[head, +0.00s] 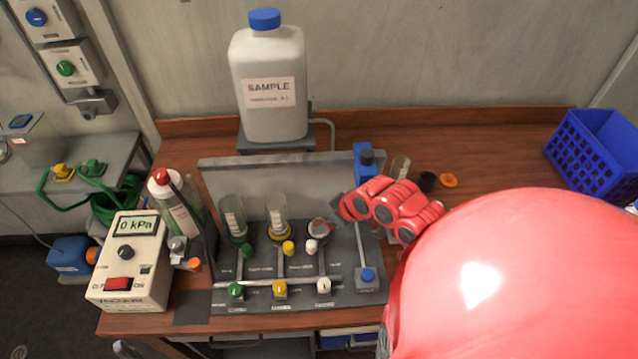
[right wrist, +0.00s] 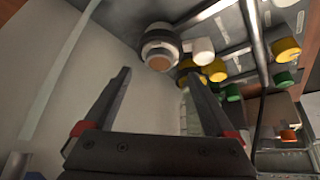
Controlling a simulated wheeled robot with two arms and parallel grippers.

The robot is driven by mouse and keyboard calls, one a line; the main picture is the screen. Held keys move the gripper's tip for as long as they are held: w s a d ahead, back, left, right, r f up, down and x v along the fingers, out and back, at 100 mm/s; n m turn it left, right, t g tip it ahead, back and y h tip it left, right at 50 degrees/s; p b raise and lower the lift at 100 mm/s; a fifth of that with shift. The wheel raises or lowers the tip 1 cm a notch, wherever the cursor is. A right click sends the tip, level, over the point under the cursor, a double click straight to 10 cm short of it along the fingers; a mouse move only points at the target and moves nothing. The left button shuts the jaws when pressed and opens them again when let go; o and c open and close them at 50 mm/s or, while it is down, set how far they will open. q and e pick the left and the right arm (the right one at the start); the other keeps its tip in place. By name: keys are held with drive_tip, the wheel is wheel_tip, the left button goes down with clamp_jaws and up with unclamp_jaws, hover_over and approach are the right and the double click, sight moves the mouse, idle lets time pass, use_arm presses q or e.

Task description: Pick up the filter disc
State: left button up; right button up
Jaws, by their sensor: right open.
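The third filter holder, on the right of the manifold, shows a round open top (head: 318,230) in the head view. In the right wrist view that holder (right wrist: 161,34) has a pale tan round face (right wrist: 160,62), which may be the filter disc; I cannot tell for sure. My right gripper (head: 334,206) is beside and above this holder, partly hidden behind its own red wrist. In the right wrist view the right gripper (right wrist: 157,78) is open and empty, its fingers apart and pointing towards the holder's face. My left gripper is not in view.
Two clear funnels (head: 233,218) stand on the manifold (head: 250,297), left of the third holder. An upright grey panel (head: 215,180) stands behind them. A large sample bottle (head: 268,115), a vacuum pump box (head: 130,285) and a blue crate (head: 592,148) stand around.

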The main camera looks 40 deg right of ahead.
drive_tip(key=shift+p+x, duration=0.4)
drive_tip(key=shift+x, duration=1.85)
drive_tip(key=shift+s, duration=0.1)
drive_tip(key=c, duration=1.4)
